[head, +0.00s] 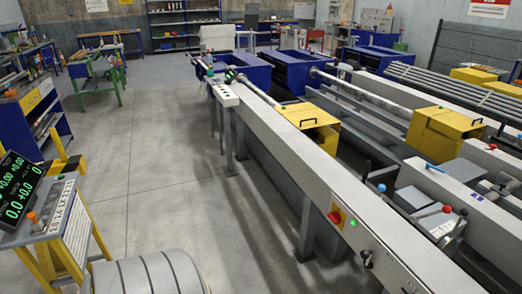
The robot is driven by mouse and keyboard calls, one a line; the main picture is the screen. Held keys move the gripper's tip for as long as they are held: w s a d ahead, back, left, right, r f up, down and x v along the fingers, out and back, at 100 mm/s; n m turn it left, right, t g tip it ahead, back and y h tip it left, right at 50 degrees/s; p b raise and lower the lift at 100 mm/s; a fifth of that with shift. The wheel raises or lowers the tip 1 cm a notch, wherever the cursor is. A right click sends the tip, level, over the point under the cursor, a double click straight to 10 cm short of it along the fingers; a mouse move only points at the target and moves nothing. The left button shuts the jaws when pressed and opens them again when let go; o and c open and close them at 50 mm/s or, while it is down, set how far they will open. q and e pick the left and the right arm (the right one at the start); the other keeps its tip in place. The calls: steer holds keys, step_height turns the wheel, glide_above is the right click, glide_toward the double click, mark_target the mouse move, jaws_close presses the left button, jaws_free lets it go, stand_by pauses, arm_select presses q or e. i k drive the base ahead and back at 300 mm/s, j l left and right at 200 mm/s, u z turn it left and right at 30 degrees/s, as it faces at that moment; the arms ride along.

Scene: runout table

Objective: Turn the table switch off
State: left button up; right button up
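A red rotary switch (336,216) on a yellow plate sits on the near side face of the long grey runout table (345,190), right of the picture's middle. A small green lamp (353,223) beside it looks lit. A dark knob or lever (367,258) is on the same face, lower and further right. The exact setting of the red switch is too small to read. Neither of my grippers shows in the head view.
A grey floor aisle (185,170) lies open left of the table. A yellow-framed console (60,225) with green digits stands at the lower left. Yellow covers (308,115) sit on the table line. Blue bins (300,70) and workbenches stand further back.

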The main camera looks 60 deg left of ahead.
mark_target(335, 217)
steer(key=u, duration=1.15)
steer(key=k+j, duration=0.05)
steer(key=j, duration=0.05)
